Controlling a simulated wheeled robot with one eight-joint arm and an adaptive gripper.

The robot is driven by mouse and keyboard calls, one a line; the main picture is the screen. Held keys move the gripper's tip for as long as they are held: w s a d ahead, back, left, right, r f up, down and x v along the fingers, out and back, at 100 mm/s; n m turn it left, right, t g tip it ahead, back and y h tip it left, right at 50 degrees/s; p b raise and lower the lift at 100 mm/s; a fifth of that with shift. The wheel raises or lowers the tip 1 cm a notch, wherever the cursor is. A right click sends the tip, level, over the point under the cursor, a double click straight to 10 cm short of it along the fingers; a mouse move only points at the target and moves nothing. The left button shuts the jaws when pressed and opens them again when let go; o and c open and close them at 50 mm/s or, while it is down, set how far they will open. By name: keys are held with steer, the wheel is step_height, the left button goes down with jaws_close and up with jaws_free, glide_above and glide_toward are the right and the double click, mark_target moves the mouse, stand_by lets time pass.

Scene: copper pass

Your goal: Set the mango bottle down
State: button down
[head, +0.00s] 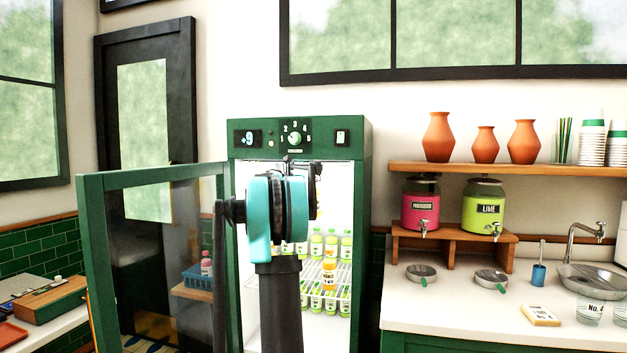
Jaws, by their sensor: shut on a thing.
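My gripper (316,188) shows only as dark parts past my teal wrist, in front of the open fridge. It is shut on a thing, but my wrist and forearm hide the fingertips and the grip. A small orange-yellow bottle (329,273) with a pale label shows just right of my forearm, at the front of the fridge's wire shelf. It looks upright and like the mango bottle; its label is too small to read. I cannot tell whether it rests on the shelf or how the fingers meet it.
The green fridge (364,190) has its glass door (97,260) swung open to the left. Several green-labelled bottles (346,246) stand on its shelves. A white counter (450,318) with a sink (592,280) lies right. A blue basket (198,277) shows through the door glass.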

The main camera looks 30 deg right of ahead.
steer(key=shift+f, duration=0.1)
steer(key=c, duration=1.2)
jaws_free()
steer(key=shift+o, duration=0.2)
steer(key=shift+a, duration=0.15)
steer(key=v, duration=1.1)
steer(key=shift+s+a, duration=0.2)
steer(key=shift+a, duration=0.15)
